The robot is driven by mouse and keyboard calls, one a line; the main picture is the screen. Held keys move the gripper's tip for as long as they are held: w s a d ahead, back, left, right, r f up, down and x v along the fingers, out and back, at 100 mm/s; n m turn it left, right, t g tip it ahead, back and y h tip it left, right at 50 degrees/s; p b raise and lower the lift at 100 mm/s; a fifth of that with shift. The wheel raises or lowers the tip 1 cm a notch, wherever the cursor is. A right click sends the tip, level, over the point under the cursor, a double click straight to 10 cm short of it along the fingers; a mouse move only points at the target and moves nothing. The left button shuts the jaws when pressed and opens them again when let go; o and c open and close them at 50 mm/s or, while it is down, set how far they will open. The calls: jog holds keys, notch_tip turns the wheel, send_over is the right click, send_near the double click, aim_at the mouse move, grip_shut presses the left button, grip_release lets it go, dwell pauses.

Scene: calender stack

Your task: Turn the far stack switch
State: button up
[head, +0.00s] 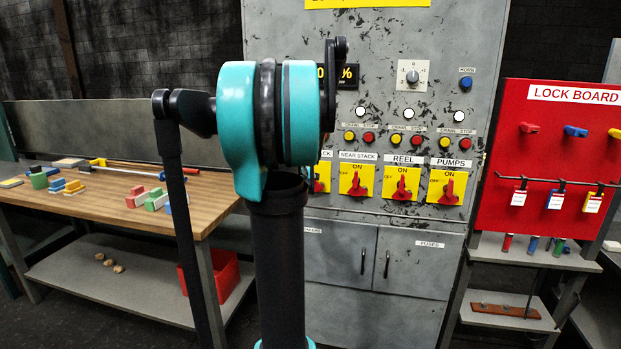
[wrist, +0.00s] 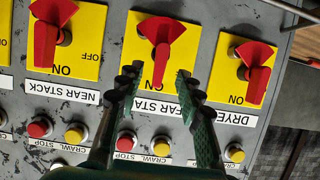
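The far stack switch has a red handle (wrist: 160,38) on a yellow plate, in the middle of the wrist view, which shows the panel upside down. Its handle points down the picture, toward the ON side. Its label is partly hidden by my fingers. In the head view, only the right part of its yellow plate (head: 324,172) shows past my arm. My gripper (wrist: 158,80) is open and empty, with one dark green fingertip on each side of the handle's lower end. I see gaps beside the handle; its depth between the fingertips is unclear.
The near stack switch (wrist: 45,42) and the dryer switch (wrist: 256,70) flank it closely. Yellow and red push buttons (wrist: 75,133) line the panel by the fingers. A wooden workbench (head: 110,205) stands left, a red lock board (head: 550,150) right.

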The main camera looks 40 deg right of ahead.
jog(key=shift+v, duration=3)
jog(key=s+a+f+n+g+y, duration=0.1)
jog(key=s+a+f+n+y, duration=0.15)
jog(key=a+f, duration=0.55)
jog(key=s+a+f+n+y, duration=0.25)
jog(key=a+f, duration=0.35)
jog(key=a, duration=0.5)
jog(key=s+a+f+n+g+y, duration=0.1)
jog(key=s+a+f+n+y, duration=0.1)
jog(key=s+a+f, duration=0.4)
jog(key=s+a+f+n+g+y, duration=0.2)
jog(key=s+a+f, duration=0.4)
jog(key=s+a, duration=0.3)
jog(key=a+n+y, duration=0.1)
jog(key=a, duration=0.2)
jog(key=shift+s+f+g, duration=0.15)
jog(key=shift+s+g, duration=0.05)
jog(key=shift+g, duration=0.1)
